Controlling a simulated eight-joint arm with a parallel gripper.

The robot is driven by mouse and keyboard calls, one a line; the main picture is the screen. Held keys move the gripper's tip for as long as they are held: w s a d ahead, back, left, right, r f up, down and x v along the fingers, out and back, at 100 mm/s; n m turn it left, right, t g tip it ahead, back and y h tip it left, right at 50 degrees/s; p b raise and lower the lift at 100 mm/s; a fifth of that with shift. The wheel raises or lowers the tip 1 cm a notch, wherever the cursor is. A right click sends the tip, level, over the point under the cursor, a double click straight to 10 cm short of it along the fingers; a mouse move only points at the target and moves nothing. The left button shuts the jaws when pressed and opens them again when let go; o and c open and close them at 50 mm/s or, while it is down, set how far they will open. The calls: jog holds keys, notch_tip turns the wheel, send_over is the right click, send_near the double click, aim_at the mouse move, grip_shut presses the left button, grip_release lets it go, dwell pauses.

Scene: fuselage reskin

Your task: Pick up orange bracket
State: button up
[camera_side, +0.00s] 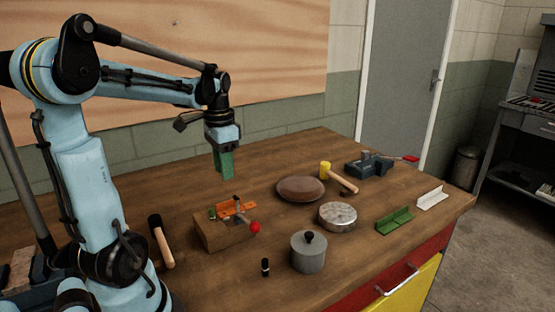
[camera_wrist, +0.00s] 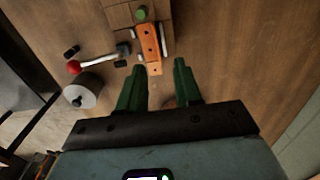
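The orange bracket (camera_side: 236,208) lies on top of a wooden block (camera_side: 222,235) on the bench. In the wrist view the orange bracket (camera_wrist: 149,45) shows as a strip with holes, its near end just beyond the fingers. My gripper (camera_side: 226,172) hangs above the bench, behind the block, with green fingers pointing down. In the wrist view my gripper (camera_wrist: 158,72) has its two green fingers apart, with nothing held between them. A lever with a red ball (camera_side: 255,227) stands at the block's front, beside the bracket.
A black-headed mallet (camera_side: 162,240) lies left of the block. A lidded metal pot (camera_side: 308,251), round tin (camera_side: 337,216), brown disc (camera_side: 301,189), yellow mallet (camera_side: 338,177), vise (camera_side: 370,164), green bracket (camera_side: 395,220) and white bracket (camera_side: 432,198) are to the right. A small black item (camera_side: 265,267) stands in front.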

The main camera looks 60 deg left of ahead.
aim_at(224, 209)
jog(key=shift+w+d+f, duration=0.1)
jog(key=shift+d+f, duration=0.05)
jog(key=shift+f, duration=2.1)
jog(key=shift+d+f, duration=0.1)
jog(key=shift+f, duration=2.15)
jog(key=shift+c, duration=0.5)
grip_shut()
